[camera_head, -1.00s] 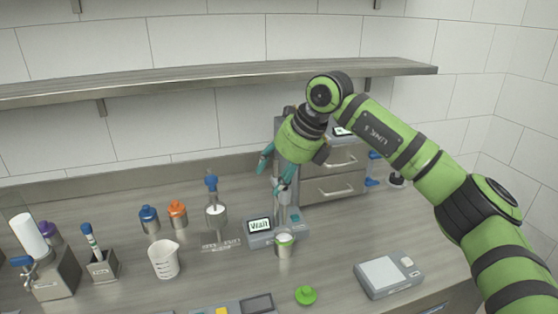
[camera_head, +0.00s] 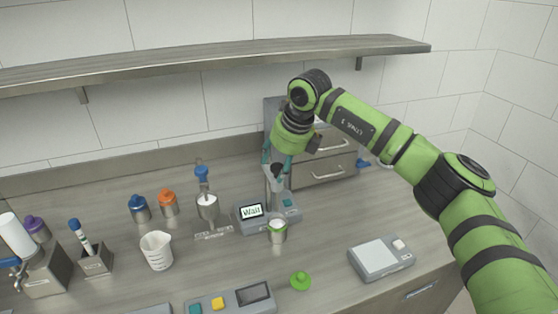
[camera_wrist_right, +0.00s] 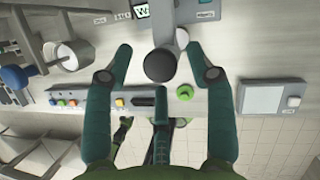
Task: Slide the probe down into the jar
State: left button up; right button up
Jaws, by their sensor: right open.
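The probe's dark round top (camera_head: 277,170) stands on a grey upright at the meter with the "Wait" screen (camera_head: 252,211). In the right wrist view the black knob (camera_wrist_right: 160,66) lies between my fingers. The open jar (camera_head: 277,231), with a green rim and pale contents, stands just in front of the meter. My right gripper (camera_head: 277,160) points down over the probe, open, with a finger on either side of the knob. In the wrist view my right gripper (camera_wrist_right: 159,76) shows gaps on both sides of the knob. The probe's lower part is hard to see.
A green lid (camera_head: 300,281) lies in front of the jar. A scale (camera_head: 380,258) is at right, a beaker (camera_head: 157,250) and a stirrer stand (camera_head: 207,210) at left. Drawers (camera_head: 328,168) stand close behind the gripper, and a shelf (camera_head: 220,62) spans the wall above.

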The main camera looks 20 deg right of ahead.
aim_at(279, 190)
grip_shut()
notch_tip(279, 190, down, 7)
jog(key=b, duration=0.5)
pick_arm(q)
jog(key=f, duration=0.1)
jog(key=s+f, duration=0.1)
jog(key=f, duration=0.3)
jog(key=shift+s+f, duration=0.25)
jog(key=shift+s, duration=0.05)
jog(key=shift+w, duration=0.1)
pick_arm(e)
grip_release()
jog(key=shift+w, duration=0.1)
